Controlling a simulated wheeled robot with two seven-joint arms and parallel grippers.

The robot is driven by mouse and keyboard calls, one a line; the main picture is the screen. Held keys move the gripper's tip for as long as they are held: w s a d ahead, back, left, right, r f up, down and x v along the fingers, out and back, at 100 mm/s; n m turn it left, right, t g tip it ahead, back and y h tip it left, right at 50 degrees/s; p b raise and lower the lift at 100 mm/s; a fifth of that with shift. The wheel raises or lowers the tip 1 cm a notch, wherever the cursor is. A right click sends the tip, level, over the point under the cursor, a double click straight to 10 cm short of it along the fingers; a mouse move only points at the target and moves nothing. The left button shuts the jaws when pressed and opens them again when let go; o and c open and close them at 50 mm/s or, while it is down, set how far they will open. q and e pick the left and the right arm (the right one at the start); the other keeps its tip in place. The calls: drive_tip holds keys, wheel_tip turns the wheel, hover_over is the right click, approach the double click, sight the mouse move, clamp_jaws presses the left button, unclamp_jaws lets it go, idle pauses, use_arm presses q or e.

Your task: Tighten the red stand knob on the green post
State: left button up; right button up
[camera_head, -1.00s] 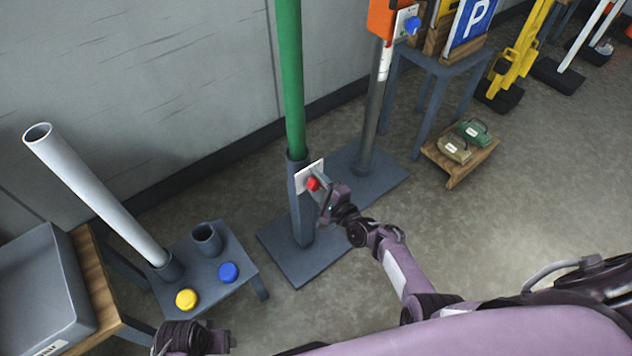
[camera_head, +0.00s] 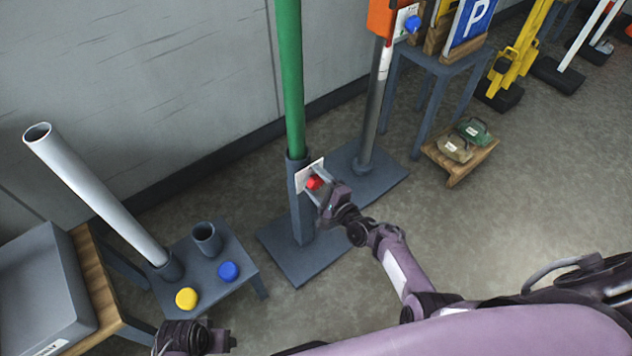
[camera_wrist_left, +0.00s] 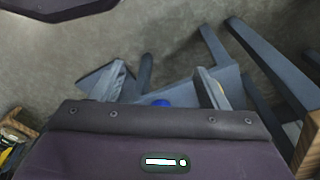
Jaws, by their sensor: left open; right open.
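The green post (camera_head: 290,85) stands upright in a dark grey stand (camera_head: 301,215) in the middle of the head view. The red knob (camera_head: 314,183) sits on a white plate (camera_head: 304,176) on the front of the stand. My right gripper (camera_head: 317,186) is at the knob, with its fingers open and the knob between or just in front of them; contact cannot be told. My left gripper (camera_wrist_left: 165,85) is open and empty in the left wrist view, over the low grey table. In the head view the left wrist shows at the bottom edge.
The low grey table (camera_head: 215,270) holds a leaning white tube (camera_head: 95,195), a grey cup (camera_head: 206,238), a yellow knob (camera_head: 187,298) and a blue knob (camera_head: 228,271). A second post with an orange box (camera_head: 385,18) stands behind right.

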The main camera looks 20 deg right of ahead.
sight(290, 11)
drive_tip(key=shift+s+d, duration=0.15)
drive_tip(key=shift+s, duration=0.25)
use_arm(q)
wheel_tip(290, 11, down, 6)
drive_tip(key=a+p, duration=0.1)
drive_tip(key=p, duration=0.1)
drive_tip(key=shift+s+a+f, duration=0.15)
drive_tip(key=shift+s+f, duration=0.05)
drive_tip(key=shift+s, duration=0.2)
use_arm(e)
drive_tip(key=v, duration=0.6)
drive_tip(key=shift+s, duration=0.4)
drive_tip(key=shift+d, duration=0.1)
